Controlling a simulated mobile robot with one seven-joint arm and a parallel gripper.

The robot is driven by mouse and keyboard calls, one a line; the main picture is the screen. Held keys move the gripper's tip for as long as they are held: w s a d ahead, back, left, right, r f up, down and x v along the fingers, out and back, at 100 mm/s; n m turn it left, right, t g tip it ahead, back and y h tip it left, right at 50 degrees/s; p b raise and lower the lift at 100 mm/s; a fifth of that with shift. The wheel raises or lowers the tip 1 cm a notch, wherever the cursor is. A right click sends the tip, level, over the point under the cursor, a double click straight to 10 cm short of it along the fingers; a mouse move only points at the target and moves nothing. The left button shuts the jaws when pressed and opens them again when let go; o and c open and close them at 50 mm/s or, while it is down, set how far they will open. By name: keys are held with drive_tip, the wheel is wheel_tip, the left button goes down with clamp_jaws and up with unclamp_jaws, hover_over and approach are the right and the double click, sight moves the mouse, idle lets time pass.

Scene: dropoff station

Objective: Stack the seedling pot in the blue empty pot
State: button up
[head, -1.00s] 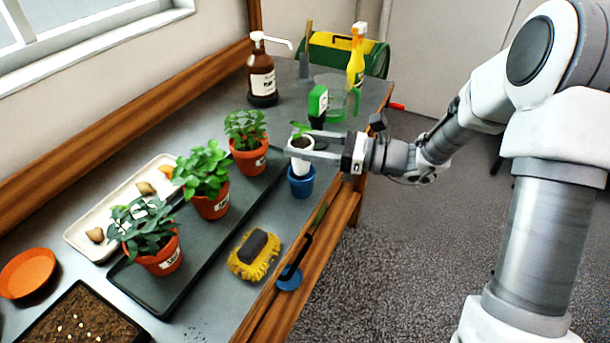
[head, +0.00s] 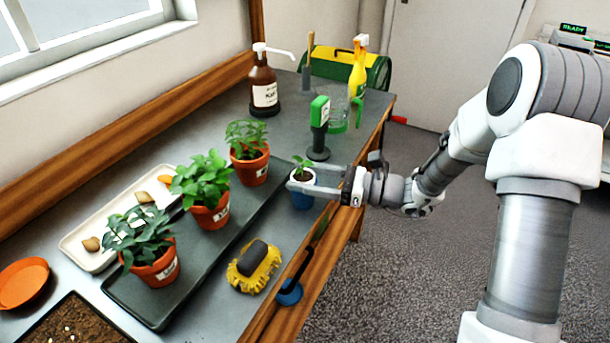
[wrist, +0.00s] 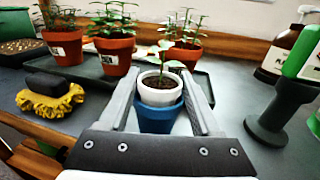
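The seedling pot (wrist: 161,93) is a small white pot with a green seedling. It sits upright within the rim of the blue pot (wrist: 159,120), its upper part showing above the rim; how deep it sits is hidden. In the head view the white pot (head: 302,175) shows above the blue pot (head: 301,201), which stands near the table's front edge. My gripper (head: 307,180) reaches in from the right, one finger on each side of the white pot, seemingly touching it. The wrist view shows both fingers flanking it.
A dark tray (head: 150,312) with several plants in terracotta pots lies to the left. A yellow brush (head: 243,277) lies in front. A brown pump bottle (head: 264,90) stands farther back.

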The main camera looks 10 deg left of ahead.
drive_tip(key=o, duration=0.3)
drive_tip(key=shift+o, duration=0.2)
drive_tip(key=shift+r, duration=0.1)
drive_tip(key=shift+r, duration=0.35)
drive_tip(key=s+d+p, duration=0.1)
drive_tip(key=d+p, duration=0.1)
drive_tip(key=d, duration=1)
drive_tip(key=s+r+n+g+h, duration=0.45)
drive_tip(key=s+n+h, duration=0.5)
drive_tip(key=s, duration=0.45)
drive_tip(key=s+d+r+n+t+h, duration=0.6)
drive_tip(key=d+r+n+t+h, duration=0.1)
drive_tip(key=d+n+t+h, duration=0.1)
drive_tip(key=shift+s+d+n, duration=0.15)
drive_tip(key=shift+d+n, duration=0.7)
drive_tip(key=shift+d, duration=0.15)
